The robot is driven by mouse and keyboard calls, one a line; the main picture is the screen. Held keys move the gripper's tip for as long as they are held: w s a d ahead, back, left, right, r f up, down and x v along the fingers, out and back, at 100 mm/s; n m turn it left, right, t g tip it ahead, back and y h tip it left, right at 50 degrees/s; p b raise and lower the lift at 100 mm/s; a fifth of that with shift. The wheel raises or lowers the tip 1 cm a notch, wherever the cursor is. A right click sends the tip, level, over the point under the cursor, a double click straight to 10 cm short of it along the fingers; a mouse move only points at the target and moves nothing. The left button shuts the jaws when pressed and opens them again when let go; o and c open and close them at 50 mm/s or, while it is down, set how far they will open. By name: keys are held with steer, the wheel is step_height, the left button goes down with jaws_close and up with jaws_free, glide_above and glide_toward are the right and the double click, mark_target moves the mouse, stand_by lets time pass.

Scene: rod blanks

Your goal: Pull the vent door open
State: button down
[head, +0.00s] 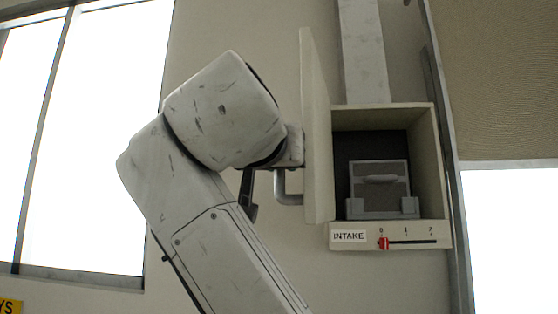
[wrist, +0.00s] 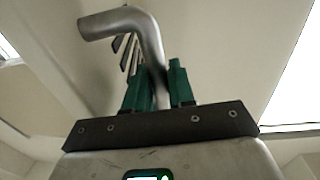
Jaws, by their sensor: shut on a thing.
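The vent door (head: 316,130) is a pale panel standing open at the left side of a box-shaped vent housing (head: 426,160), seen nearly edge-on. Its bent metal handle (head: 287,192) is on the door's left face. In the wrist view the handle (wrist: 150,40) passes between the two green fingers of my gripper (wrist: 163,78), which is shut on it. Dark slots (wrist: 128,52) show behind the handle. In the head view my wrist hides most of the gripper.
Inside the open housing sits a grey box-like unit (head: 378,188) with a handle. Below are an INTAKE label (head: 349,236) and a red slider (head: 384,243) at 0. A duct (head: 363,50) rises above. Windows (head: 90,130) are at left; a metal post (head: 447,180) stands right.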

steer(key=c, duration=1.1)
jaws_free()
steer(key=b+v, duration=0.3)
steer(key=v, duration=0.7)
steer(key=shift+s+b, duration=0.3)
steer(key=shift+b, duration=0.1)
steer(key=shift+a, duration=0.1)
